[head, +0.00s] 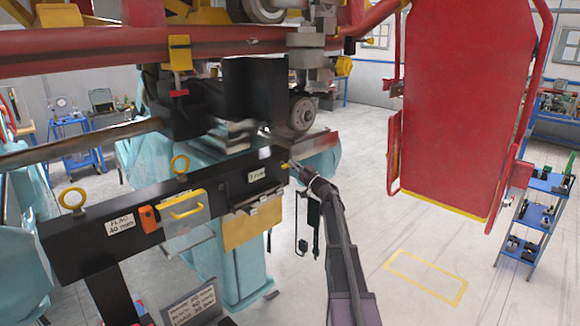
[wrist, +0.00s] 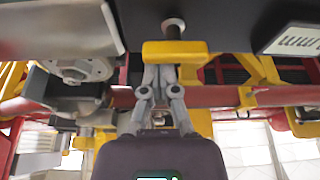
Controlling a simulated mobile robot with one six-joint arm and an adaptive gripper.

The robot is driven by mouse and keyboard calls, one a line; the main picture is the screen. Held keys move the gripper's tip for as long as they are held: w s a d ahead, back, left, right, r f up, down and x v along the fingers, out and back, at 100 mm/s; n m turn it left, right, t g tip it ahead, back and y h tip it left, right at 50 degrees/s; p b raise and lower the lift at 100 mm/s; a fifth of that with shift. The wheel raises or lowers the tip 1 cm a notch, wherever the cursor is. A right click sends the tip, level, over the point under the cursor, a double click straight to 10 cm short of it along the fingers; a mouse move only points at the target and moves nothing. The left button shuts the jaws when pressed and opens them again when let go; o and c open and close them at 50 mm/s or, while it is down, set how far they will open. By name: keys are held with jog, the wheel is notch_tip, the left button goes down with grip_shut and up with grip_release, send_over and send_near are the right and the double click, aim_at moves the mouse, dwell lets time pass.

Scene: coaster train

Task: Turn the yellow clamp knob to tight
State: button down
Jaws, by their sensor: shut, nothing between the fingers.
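The yellow clamp knob (wrist: 176,51) shows in the wrist view as a short yellow bar below a round metal stem. In the head view it is a small yellow tip (head: 284,165) at the right end of the black beam. My gripper (wrist: 161,72) is shut, with its fingertips together right at the knob's lower edge and nothing between them. I cannot tell whether they touch the knob. In the head view my gripper (head: 296,169) is small, beside the knob and the beam's end.
The black beam (head: 90,243) carries yellow eyebolts, a yellow handle (head: 187,206) and labels. A red panel (head: 465,110) hangs at the right. A red rail (head: 110,42) crosses above. Open floor (head: 400,240) lies to the right of my arm.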

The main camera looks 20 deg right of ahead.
jog(key=shift+w+r+p, duration=0.2)
jog(key=shift+r+p, duration=0.1)
jog(key=shift+p, duration=0.2)
jog(key=s+d, duration=0.3)
jog(key=s, duration=0.6)
jog(key=shift+s+d, duration=0.15)
jog(key=shift+s, duration=0.05)
dwell(0.3)
dwell(0.5)
